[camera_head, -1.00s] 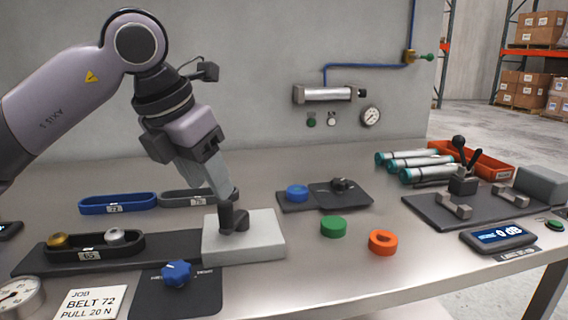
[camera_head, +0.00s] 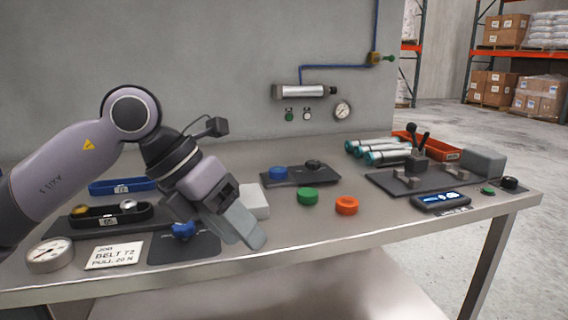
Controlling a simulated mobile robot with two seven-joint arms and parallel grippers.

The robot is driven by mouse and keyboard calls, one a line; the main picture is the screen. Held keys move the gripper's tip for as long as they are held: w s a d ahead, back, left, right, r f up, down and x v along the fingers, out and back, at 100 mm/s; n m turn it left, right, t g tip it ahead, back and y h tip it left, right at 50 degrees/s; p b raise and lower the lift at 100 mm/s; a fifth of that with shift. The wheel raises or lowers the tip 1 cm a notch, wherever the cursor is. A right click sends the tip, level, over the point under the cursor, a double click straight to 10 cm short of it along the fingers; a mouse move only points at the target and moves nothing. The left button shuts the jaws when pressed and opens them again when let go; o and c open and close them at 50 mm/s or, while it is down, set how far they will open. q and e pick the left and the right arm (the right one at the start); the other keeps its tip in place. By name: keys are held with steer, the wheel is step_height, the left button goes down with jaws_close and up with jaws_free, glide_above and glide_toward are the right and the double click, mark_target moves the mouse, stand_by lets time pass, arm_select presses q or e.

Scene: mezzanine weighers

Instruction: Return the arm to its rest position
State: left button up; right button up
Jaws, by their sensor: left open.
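My left gripper (camera_head: 250,234) hangs over the front part of the bench, its jaws open with nothing seen between them. It is in front of the white block (camera_head: 256,202) and hides most of it, including the dark post seen on it earlier. The blue knob (camera_head: 184,230) on its dark plate is just left of the gripper. My left arm (camera_head: 85,160) reaches in from the left edge. My right gripper is not in view.
The front middle is clear.

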arm_select(q)
steer(key=s+d+f+n+g+h, duration=0.1)
steer(key=s+d+f+g+h, duration=0.1)
steer(key=s+d+g+h, duration=0.5)
steer(key=w+a+f+n+t+y, duration=0.2)
steer(key=a+f+n+t, duration=0.2)
steer(key=f+n+t, duration=0.5)
steer(key=w+a+f+n+t+y, duration=0.1)
steer(key=w+a+f+n+t, duration=0.2)
steer(key=n+t, duration=0.7)
steer(key=w+a+f+n+t+y, duration=0.15)
steer(key=a+f+n+t, duration=0.4)
steer(key=n, duration=0.85)
steer(key=s+a+f+n+g+y, duration=0.35)
steer(key=s+f, duration=0.45)
steer(key=f, duration=0.3)
steer(key=s+a+f+n+g+y, duration=0.3)
steer(key=s+a+f+n+g, duration=0.15)
steer(key=s+f, duration=0.45)
step_height(320, 180, up, 14)
steer(key=p, duration=1.7)
steer(key=shift+w+a+f+m, duration=0.15)
steer(key=shift+w+f+m, duration=0.1)
steer(key=shift+m, duration=0.05)
